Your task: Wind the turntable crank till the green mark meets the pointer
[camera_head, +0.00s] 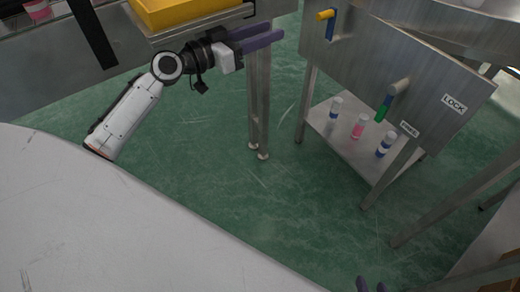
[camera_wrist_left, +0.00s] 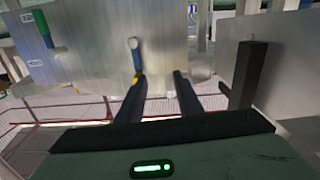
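The crank (camera_head: 328,22) has a blue arm and yellow handle on the metal cabinet's front panel. The left wrist view shows its blue arm (camera_wrist_left: 136,58) hanging below a pale hub, with the yellow handle partly hidden by the left fingertip. My left gripper (camera_head: 278,38) is open, its fingers pointing towards the panel; in the head view a gap separates it from the crank. My right gripper (camera_head: 371,286) shows only two fingertips, apart, at the bottom edge. I cannot make out the green mark or pointer.
A green-handled lever (camera_head: 384,107) sits on the same panel near LOCK (camera_head: 454,104) and FREE (camera_head: 409,129) labels. Several cans stand on the lower shelf (camera_head: 345,143). A yellow tray (camera_head: 185,10) rests on a table behind my left arm. Open green floor lies between.

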